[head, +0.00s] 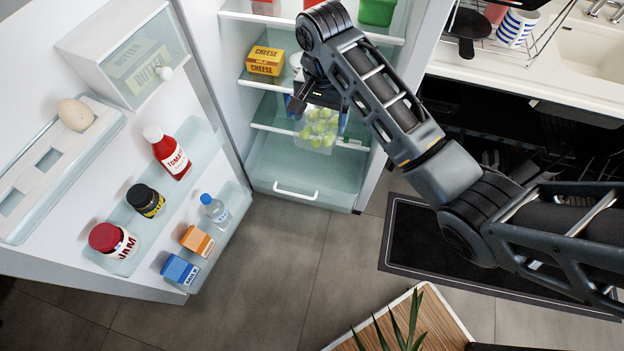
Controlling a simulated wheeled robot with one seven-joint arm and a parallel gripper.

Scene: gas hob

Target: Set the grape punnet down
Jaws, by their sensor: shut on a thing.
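The grape punnet (318,132) is a clear box of green grapes, seen in the head view at the open fridge. My gripper (322,104) is above it and shut on its upper part. The punnet hangs in front of the fridge's lower glass shelf (268,117), over the clear bottom drawer (300,170). The arm and gripper hide part of the shelves behind. I cannot tell whether the punnet touches the shelf.
A cheese box (265,60) stands on the shelf above, left of my gripper. A green tub (377,11) is higher up at right. The open fridge door at left holds an egg (75,114), a ketchup bottle (168,152) and several jars and cartons.

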